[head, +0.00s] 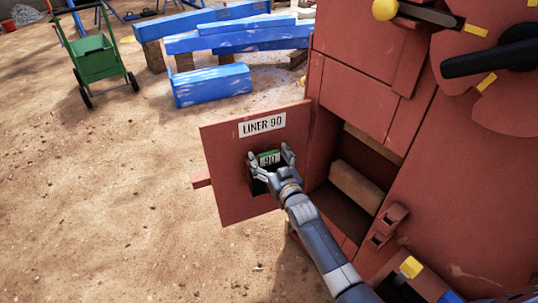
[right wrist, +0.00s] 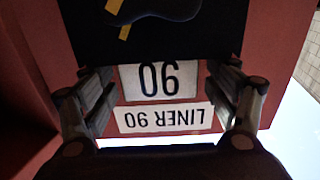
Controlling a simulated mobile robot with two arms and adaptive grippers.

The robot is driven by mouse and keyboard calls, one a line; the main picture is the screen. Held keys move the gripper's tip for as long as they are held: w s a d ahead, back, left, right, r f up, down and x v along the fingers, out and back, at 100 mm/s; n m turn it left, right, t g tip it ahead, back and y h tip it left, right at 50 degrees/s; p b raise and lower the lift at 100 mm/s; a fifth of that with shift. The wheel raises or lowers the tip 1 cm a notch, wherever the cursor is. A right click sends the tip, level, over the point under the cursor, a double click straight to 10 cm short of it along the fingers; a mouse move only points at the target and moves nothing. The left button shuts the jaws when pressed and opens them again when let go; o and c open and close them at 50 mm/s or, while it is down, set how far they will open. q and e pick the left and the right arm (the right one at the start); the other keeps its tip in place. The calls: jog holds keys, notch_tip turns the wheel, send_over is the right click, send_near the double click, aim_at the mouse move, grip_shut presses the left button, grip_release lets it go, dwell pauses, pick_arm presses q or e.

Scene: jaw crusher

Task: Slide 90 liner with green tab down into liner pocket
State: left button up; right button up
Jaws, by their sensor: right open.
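The liner's green tab (head: 268,153), marked 90, shows at the dark opening of the pocket in the red panel (head: 232,195). A white LINER 90 label (head: 262,125) is above it. My right gripper (head: 269,156) is open, with one finger on each side of the tab. In the right wrist view, the white 90 plate (right wrist: 159,82) appears upside down between the spread fingers, and the LINER 90 label (right wrist: 165,117) lies beyond it. I cannot tell whether the fingers touch the tab. The gripper and wrist hide the lower pocket. My left gripper is not in view.
The red crusher body (head: 480,190) stands close on the right, with an open bay holding a wooden block (head: 357,185). A black handle (head: 490,60) juts out above. Blue beams (head: 212,85) and a green cart (head: 95,60) stand farther back. Sandy ground at left is clear.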

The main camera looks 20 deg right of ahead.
jog(key=s, duration=0.8)
jog(key=shift+d+r, duration=0.2)
jog(key=shift+d, duration=0.15)
jog(key=shift+w, duration=0.2)
jog(key=w, duration=0.7)
jog(key=shift+w+a, duration=0.25)
jog(key=shift+a, duration=0.1)
jog(key=shift+w+r, duration=0.1)
jog(key=shift+w, duration=0.05)
jog(key=shift+r, duration=0.2)
